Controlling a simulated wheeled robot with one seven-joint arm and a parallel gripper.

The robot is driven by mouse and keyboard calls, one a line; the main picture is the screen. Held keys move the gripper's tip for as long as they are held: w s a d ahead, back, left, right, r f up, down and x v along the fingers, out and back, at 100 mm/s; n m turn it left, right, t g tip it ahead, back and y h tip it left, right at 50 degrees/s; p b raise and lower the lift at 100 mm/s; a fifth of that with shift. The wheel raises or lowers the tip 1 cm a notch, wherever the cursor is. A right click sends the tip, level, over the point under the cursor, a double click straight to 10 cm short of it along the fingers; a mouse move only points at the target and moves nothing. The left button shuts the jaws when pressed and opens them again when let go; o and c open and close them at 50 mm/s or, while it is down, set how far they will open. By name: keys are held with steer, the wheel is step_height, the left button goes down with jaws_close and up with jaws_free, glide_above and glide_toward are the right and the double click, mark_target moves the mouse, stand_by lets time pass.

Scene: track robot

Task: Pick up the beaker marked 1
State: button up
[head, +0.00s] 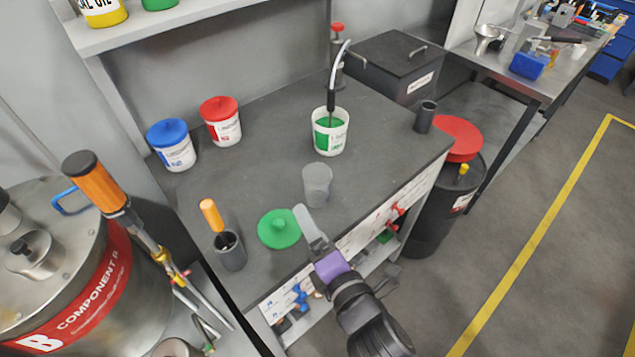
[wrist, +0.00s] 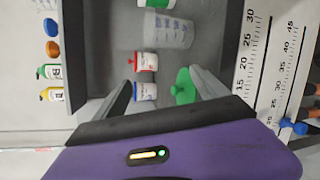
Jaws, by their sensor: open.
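A translucent grey beaker (head: 317,184) stands upright on the dark bench, between the green lid and the white tub with green contents. Its number is not readable. In the wrist view the clear beaker (wrist: 168,30) shows faint markings near the top middle, beyond the fingertips. My gripper (head: 307,222) is open and empty at the bench's front edge, just in front of the beaker and apart from it. Its purple body fills the bottom of the wrist view, and the two grey fingers (wrist: 163,78) are spread with clear space between them. One finger is mostly hidden in the head view.
A green lid (head: 279,229) lies left of my gripper. A grey cup with an orange-handled tool (head: 231,252) stands further left. The white tub (head: 330,131) holds an upright tool behind the beaker. Red-lidded (head: 220,121) and blue-lidded (head: 171,145) tubs stand back left. Bare bench lies right of the beaker.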

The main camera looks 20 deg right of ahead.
mark_target(316, 177)
steer(key=w+n+h, duration=0.1)
steer(key=n, duration=0.1)
steer(key=w+d+n+g+h, duration=0.1)
steer(key=w+n, duration=0.1)
steer(key=n, duration=0.1)
steer(key=w+d+n+h, duration=0.1)
steer(key=w+n, duration=0.1)
steer(key=n, duration=0.1)
steer(key=shift+w+d+r+p, duration=0.15)
steer(key=shift+p, duration=0.2)
steer(key=n, duration=0.1)
steer(key=d+n+h, duration=0.1)
steer(key=shift+w+d+f+n+g, duration=0.15)
steer(key=shift+f+n+g, duration=0.2)
steer(key=shift+n+g, duration=0.05)
steer(key=shift+d+p+x, duration=0.1)
steer(key=shift+p+x, duration=0.05)
steer(key=shift+x, duration=1.75)
steer(key=shift+d+p+x, duration=0.15)
steer(key=shift+x, duration=1.75)
steer(key=shift+r, duration=0.15)
steer(key=c, duration=1.4)
steer(key=shift+r, duration=0.1)
steer(key=shift+c, duration=0.2)
